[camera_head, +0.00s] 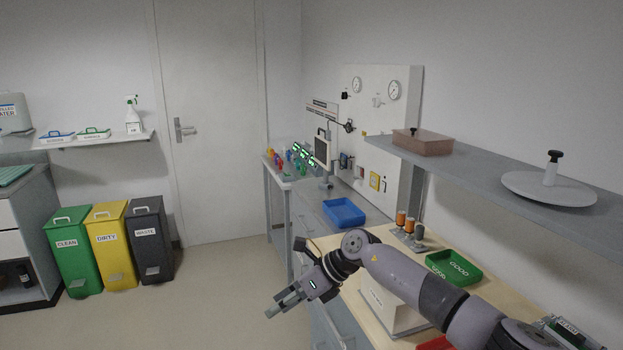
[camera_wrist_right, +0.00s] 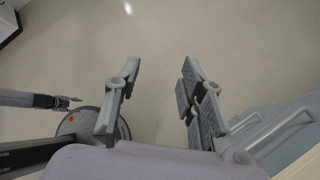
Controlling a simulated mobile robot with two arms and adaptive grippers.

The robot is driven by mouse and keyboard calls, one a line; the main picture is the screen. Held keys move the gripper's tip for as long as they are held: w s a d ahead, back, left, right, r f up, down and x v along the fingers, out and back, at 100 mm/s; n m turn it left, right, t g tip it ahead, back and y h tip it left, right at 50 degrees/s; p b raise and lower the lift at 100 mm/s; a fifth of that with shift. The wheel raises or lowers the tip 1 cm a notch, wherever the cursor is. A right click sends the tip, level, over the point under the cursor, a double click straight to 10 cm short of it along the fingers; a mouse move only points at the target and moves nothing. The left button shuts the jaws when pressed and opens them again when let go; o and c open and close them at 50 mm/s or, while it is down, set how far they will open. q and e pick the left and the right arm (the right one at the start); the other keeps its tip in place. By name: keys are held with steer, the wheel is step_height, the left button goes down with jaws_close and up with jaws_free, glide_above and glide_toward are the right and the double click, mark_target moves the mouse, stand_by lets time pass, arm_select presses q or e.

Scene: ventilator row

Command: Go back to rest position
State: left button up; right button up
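My right arm comes in from the lower right in the head view, over the wooden-topped bench (camera_head: 508,293). Its gripper (camera_head: 276,303) hangs in front of the bench, over the floor side, pointing to the lower left. In the right wrist view the right gripper (camera_wrist_right: 163,82) has its fingers well apart, with only bare floor between them. My left gripper (camera_wrist_right: 62,102) shows small and edge-on at the left of that view. Whether its fingers are apart cannot be made out. It is not in the head view.
On the bench are a green tray (camera_head: 453,267) and small orange-topped bottles. A blue tray (camera_head: 343,212) lies farther back. A shelf (camera_head: 470,175) juts out above. Drawer handles (camera_wrist_right: 283,130) are right of my gripper. Green, yellow and dark bins (camera_head: 151,240) stand left; the floor between is clear.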

steer(key=s+a+r+m+t+y, duration=0.25)
steer(key=s+a+m+y, duration=0.2)
steer(key=a+y, duration=0.35)
steer(key=d+r+m+t+h, duration=0.3)
steer(key=d+m+t, duration=0.2)
steer(key=m+t, duration=0.9)
steer(key=s+d+f+m+g+h, duration=0.1)
steer(key=s+d+f+m+h, duration=0.2)
steer(key=d+f+m+h, duration=0.55)
steer(key=s+d+f+m+g+h, duration=0.25)
steer(key=d+f+m+h, duration=0.2)
steer(key=d+m, duration=0.7)
steer(key=s+d+f+m+g, duration=0.3)
steer(key=s+f, duration=0.1)
steer(key=s, duration=0.5)
steer(key=s+d+f+m+g+h, duration=0.1)
steer(key=s+d+f+m+g, duration=0.2)
steer(key=s, duration=0.7)
steer(key=s+d+f+m+g, duration=0.2)
steer(key=s+d+f+g, duration=0.2)
steer(key=s, duration=0.5)
step_height(320, 180, down, 26)
steer(key=s+g, duration=0.1)
steer(key=s, duration=0.1)
steer(key=s+d+f+g, duration=0.1)
steer(key=s+d+f, duration=0.1)
steer(key=s+f, duration=1.4)
steer(key=shift+s+d+f+n+g, duration=0.15)
steer(key=shift+s+d+n+g, duration=0.15)
steer(key=shift+s+d+n, duration=0.25)
